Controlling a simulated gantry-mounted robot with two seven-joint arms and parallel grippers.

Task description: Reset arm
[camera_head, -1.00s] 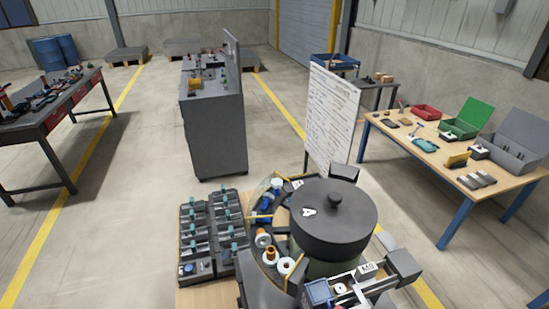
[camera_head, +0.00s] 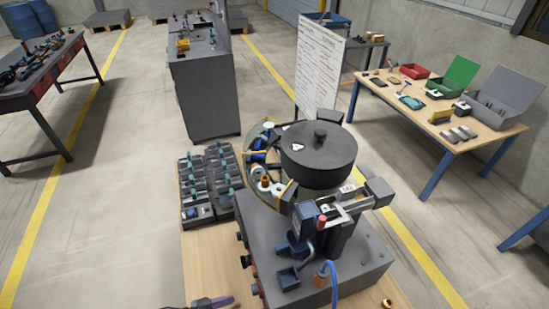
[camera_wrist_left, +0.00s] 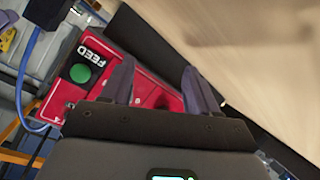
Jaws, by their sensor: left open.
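My left gripper (camera_head: 222,300) shows only in part at the bottom edge of the head view, in front of the feeder machine. In the left wrist view its two dark fingers (camera_wrist_left: 157,66) stand apart with nothing held between them. Behind them is a red panel (camera_wrist_left: 120,43) with a round green button (camera_wrist_left: 81,73) marked FEED. Whether the fingers touch the panel cannot be told. The feeder machine has a dark lidded bowl (camera_head: 318,155) and a grey base (camera_head: 365,262). My right gripper is in neither view.
The wooden bench top (camera_head: 205,262) is mostly bare left of the base. A rack of dark holders (camera_head: 207,185) stands beside the bowl. A blue cable (camera_head: 334,285) runs down the machine's front. A white board (camera_head: 317,65) stands behind, and a table with bins (camera_head: 435,125) is at right.

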